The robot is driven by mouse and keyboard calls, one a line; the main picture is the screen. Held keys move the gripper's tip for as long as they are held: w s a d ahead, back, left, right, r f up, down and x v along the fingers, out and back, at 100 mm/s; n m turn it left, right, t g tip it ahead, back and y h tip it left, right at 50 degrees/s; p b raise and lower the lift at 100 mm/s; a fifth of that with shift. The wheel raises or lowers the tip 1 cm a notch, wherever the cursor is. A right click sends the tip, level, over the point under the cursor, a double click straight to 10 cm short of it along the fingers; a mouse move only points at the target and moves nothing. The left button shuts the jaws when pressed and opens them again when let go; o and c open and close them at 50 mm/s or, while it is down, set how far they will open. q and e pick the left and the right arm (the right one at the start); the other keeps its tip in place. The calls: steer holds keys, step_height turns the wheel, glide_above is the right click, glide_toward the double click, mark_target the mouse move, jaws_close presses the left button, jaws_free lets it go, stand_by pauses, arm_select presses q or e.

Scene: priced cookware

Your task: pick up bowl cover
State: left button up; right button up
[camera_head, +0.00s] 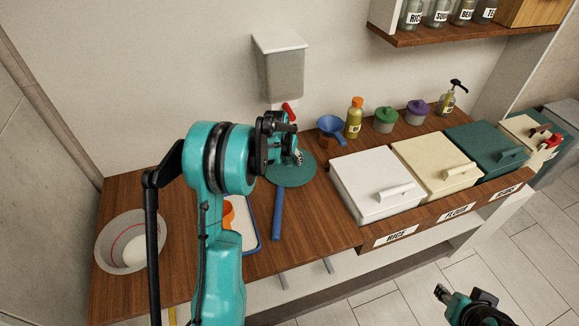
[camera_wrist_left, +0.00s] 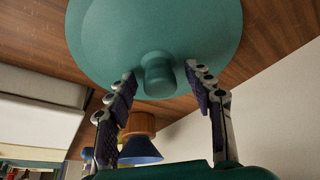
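The bowl cover (camera_head: 291,171) is a round teal disc at the back of the wooden counter, partly hidden by my left arm in the head view. In the left wrist view the cover (camera_wrist_left: 155,25) fills the top, with a short round knob (camera_wrist_left: 158,78) at its centre. My left gripper (camera_head: 294,157) is over the cover. In the left wrist view its two fingers (camera_wrist_left: 161,74) stand open on either side of the knob, with gaps showing. My right gripper (camera_head: 462,298) is low at the right, away from the counter; its finger opening is unclear.
A blue handle-like bar (camera_head: 278,214) lies in front of the cover. A white bowl (camera_head: 107,247) and a blue-rimmed tray (camera_head: 258,246) are to the left. A dispenser (camera_head: 281,72) hangs behind.

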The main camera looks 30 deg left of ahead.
arm_select(q)
jaws_close()
steer(key=shift+s+r, duration=0.3)
steer(key=shift+r, duration=0.1)
steer(key=s+d+r+p, duration=0.1)
steer(key=s+r+p, duration=0.3)
steer(key=s, duration=0.9)
step_height(320, 180, up, 3)
steer(key=shift+s+d+r+p, duration=0.15)
steer(key=shift+d+p, duration=0.1)
steer(key=shift+p, duration=0.15)
